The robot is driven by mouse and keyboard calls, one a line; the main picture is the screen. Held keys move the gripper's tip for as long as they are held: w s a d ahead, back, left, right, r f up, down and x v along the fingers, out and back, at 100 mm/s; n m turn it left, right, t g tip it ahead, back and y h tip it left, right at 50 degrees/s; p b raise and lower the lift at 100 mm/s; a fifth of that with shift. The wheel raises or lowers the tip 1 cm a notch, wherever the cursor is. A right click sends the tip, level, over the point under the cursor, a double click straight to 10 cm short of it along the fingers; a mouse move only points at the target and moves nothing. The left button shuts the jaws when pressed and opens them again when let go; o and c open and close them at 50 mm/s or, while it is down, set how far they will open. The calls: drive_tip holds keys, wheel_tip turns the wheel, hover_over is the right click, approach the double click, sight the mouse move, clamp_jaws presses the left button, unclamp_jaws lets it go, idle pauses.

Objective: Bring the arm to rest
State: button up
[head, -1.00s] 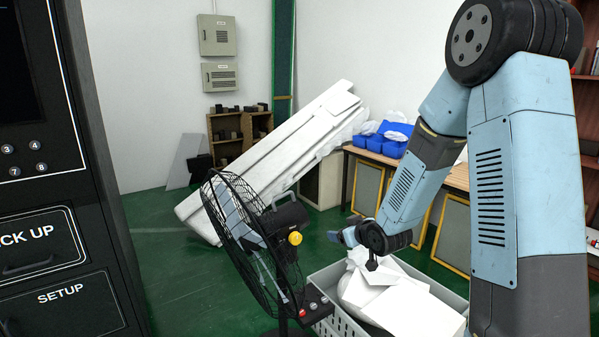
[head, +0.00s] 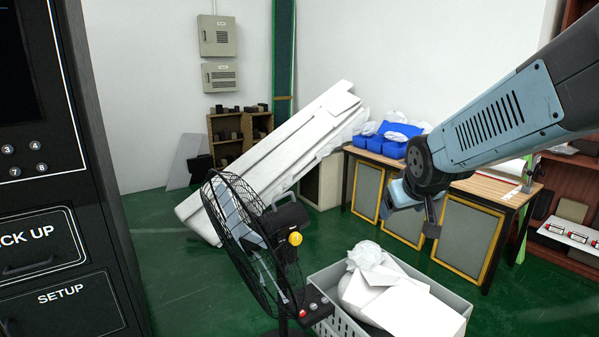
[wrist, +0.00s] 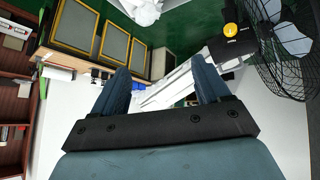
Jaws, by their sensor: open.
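My arm reaches in from the right edge of the head view, its forearm sloping down to the left. My gripper (head: 410,208) hangs in front of the workbench, above and beyond the grey crate. In the wrist view its two blue fingers (wrist: 163,85) stand apart with nothing between them. It touches nothing that I can see.
A black fan (head: 250,240) stands left of the grey crate (head: 455,301), which holds white scraps. The workbench (head: 480,188) carries blue bins (head: 384,140).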

drive_tip(key=s+r+m+g, duration=0.1)
drive_tip(key=s+r, duration=0.1)
drive_tip(key=s, duration=0.6)
drive_tip(key=s+r+m+g, duration=0.1)
drive_tip(key=s+r, duration=0.1)
drive_tip(key=s, duration=0.7)
drive_tip(key=shift+d+r+g+y, duration=0.3)
drive_tip(key=shift+d, duration=0.1)
idle(0.6)
